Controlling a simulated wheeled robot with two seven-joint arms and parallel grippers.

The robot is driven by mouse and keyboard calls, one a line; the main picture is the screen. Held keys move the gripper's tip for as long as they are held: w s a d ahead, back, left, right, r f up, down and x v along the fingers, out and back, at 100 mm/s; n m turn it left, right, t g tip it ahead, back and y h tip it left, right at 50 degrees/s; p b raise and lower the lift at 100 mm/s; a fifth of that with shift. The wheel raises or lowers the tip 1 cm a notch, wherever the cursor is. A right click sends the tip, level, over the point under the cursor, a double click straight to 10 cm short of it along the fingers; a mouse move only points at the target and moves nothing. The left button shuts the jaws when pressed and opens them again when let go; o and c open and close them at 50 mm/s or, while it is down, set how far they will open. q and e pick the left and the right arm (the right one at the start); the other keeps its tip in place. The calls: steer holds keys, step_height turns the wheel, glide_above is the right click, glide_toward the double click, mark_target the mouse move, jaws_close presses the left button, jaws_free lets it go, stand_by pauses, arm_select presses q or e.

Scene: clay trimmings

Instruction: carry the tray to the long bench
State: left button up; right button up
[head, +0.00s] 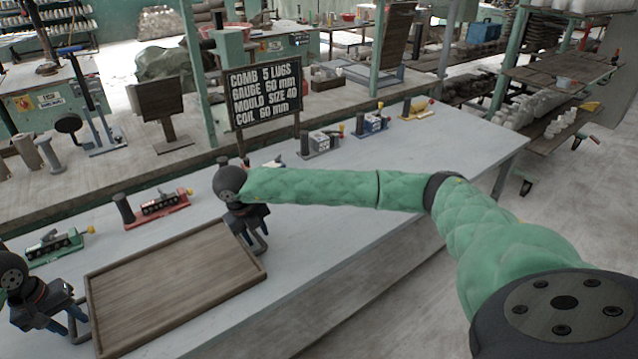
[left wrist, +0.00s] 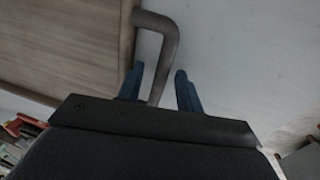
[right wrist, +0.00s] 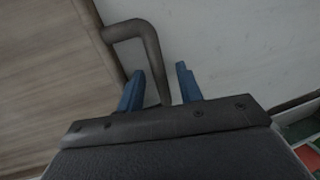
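The tray (head: 175,285) is a shallow brown wooden tray with a raised rim. It lies flat and empty on a long pale grey worktop (head: 345,225), with a grey bar handle at each end. My left gripper (head: 68,322) is at the left end; in the left wrist view its blue fingers stand apart on either side of the handle (left wrist: 168,45). My right gripper (head: 258,243) is at the right end; in the right wrist view its fingers stand apart with the other handle (right wrist: 150,45) between them. I cannot tell which surface is the long bench.
Behind the tray stand a green-based device (head: 55,245) and a red-based device (head: 160,206). More small devices (head: 320,143) line the back edge further right. A black lettered sign (head: 264,95) stands behind them.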

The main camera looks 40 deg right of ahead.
arm_select(q)
step_height(320, 180, up, 12)
steer(key=a, duration=0.2)
steer(key=shift+f, duration=0.15)
arm_select(e)
steer(key=v, duration=1.2)
arm_select(q)
steer(key=shift+a, duration=0.1)
arm_select(e)
steer(key=shift+f, duration=0.1)
stand_by(0.4)
